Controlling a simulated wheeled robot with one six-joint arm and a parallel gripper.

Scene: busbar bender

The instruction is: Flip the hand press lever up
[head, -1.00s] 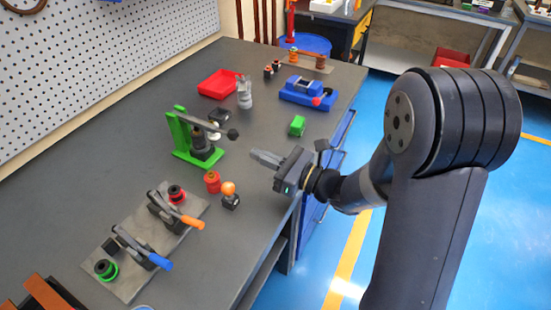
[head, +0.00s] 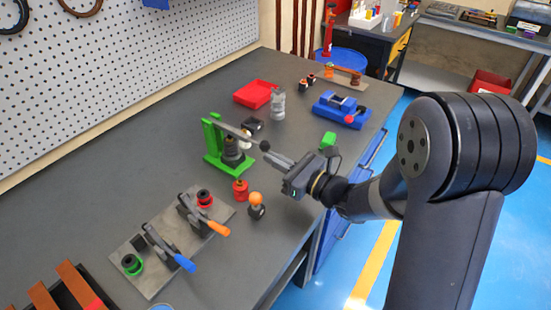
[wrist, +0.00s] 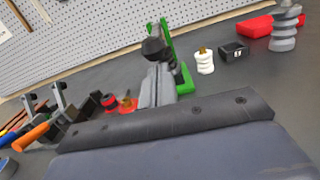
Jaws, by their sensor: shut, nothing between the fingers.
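The hand press (head: 209,140) has a green frame and stands on the bench. Its grey lever (head: 236,131) slopes down to the right from the frame's top and ends in a black ball knob (head: 265,146). My gripper (head: 270,158) is shut and empty, with its fingertips just below and close beside the knob. In the wrist view the knob (wrist: 155,48) shows just beyond the tips of my gripper (wrist: 157,75), with the green frame (wrist: 180,70) behind. I cannot tell whether the fingertips touch the knob.
A red part (head: 240,190) and an orange-knobbed block (head: 257,206) stand nearby in front. A plate (head: 150,285) carries two toggle clamps.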

